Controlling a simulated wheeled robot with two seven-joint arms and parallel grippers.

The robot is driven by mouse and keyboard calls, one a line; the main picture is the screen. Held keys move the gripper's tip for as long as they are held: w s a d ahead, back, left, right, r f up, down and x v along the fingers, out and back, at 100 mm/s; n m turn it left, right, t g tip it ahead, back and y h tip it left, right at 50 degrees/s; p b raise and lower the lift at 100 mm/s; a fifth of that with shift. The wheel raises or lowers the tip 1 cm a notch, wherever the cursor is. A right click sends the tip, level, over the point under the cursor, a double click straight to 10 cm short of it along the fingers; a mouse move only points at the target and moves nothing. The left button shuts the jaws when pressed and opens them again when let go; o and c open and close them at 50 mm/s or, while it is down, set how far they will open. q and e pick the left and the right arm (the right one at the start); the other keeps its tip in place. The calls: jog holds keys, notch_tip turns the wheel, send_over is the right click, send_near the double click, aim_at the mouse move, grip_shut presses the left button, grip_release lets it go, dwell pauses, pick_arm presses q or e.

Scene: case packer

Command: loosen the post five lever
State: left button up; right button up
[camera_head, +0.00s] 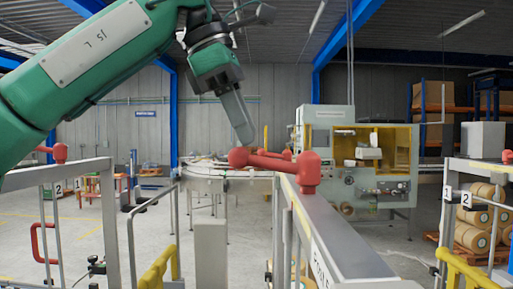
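A red lever (270,162) with rounded knobs sits on top of the grey metal rail in the centre. One knob is at its right end and another at its left end, with the bar running between them. Lettering on the rail's side is too slanted to read surely. My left gripper (242,132) hangs down from the green arm at upper left. Its fingertips are just above the lever's left knob; I cannot tell if they touch. The fingers overlap from this side, so their opening is hidden. My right gripper is out of view.
The grey rail (340,240) runs toward me at centre right. Other red knobs stand on the left frame (60,152) and right frame (507,157). Yellow rails (158,268) are low in front. A packing machine (355,160) and a conveyor (205,168) stand behind.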

aim_at(274, 169)
pick_arm(q)
jog(key=shift+p+x, duration=0.6)
jog(key=shift+x, duration=1.95)
jog(key=shift+s, duration=0.1)
grip_shut()
